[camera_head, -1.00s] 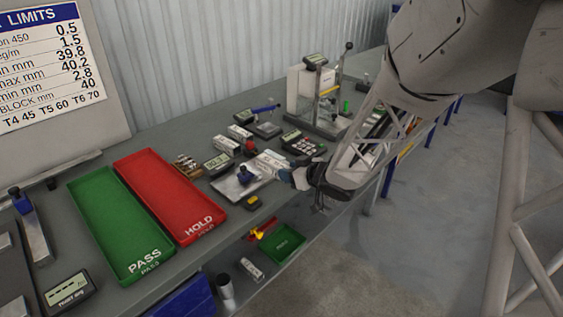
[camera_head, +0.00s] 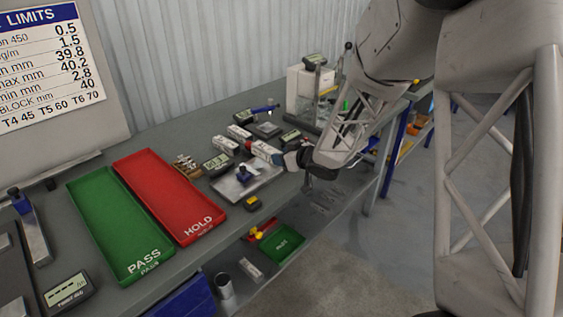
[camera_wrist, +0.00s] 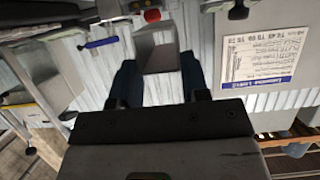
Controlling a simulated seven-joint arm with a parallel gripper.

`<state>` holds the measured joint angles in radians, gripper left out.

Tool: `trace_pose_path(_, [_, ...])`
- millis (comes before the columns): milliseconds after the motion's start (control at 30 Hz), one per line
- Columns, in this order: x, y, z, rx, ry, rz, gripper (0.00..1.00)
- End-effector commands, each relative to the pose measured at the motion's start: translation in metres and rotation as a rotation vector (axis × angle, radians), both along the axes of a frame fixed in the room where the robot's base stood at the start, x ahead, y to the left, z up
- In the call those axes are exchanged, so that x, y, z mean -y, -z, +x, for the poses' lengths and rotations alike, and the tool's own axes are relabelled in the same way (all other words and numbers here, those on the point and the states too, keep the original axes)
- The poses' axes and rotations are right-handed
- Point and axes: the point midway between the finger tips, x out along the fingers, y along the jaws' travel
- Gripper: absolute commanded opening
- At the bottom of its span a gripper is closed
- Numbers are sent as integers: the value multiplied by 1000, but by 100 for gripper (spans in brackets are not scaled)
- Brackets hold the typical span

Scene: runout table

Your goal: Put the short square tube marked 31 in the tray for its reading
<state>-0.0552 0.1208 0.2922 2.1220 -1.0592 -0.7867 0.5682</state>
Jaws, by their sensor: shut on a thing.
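My gripper (camera_head: 283,159) is shut on a short pale square tube (camera_head: 263,151) above the right part of the bench. In the wrist view the same tube (camera_wrist: 158,50) is between the two dark blue fingers of my gripper (camera_wrist: 157,78), its open square end showing. I cannot read any number on it. The green tray (camera_head: 115,228) marked PASS and the red tray (camera_head: 170,195) marked HOLD lie side by side to the left, both empty.
Other pale tubes (camera_head: 238,132) lie behind the gripper. A metal plate fixture (camera_head: 250,186) with a blue knob and a display unit (camera_head: 217,163) stand between the tube and the trays. A limits board (camera_head: 40,65) is at the left. A press-like stand (camera_head: 310,95) is at the back right.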

Motion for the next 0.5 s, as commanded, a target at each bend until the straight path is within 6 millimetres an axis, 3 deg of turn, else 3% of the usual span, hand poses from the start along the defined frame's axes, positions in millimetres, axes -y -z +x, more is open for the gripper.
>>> trace_pose_path(233, [-1,0,4,0,0,0,11])
trace_pose_path(400, [-4,2,17,1,0,-1,11])
trace_pose_path(500, [-4,15,17,-3,0,0,11])
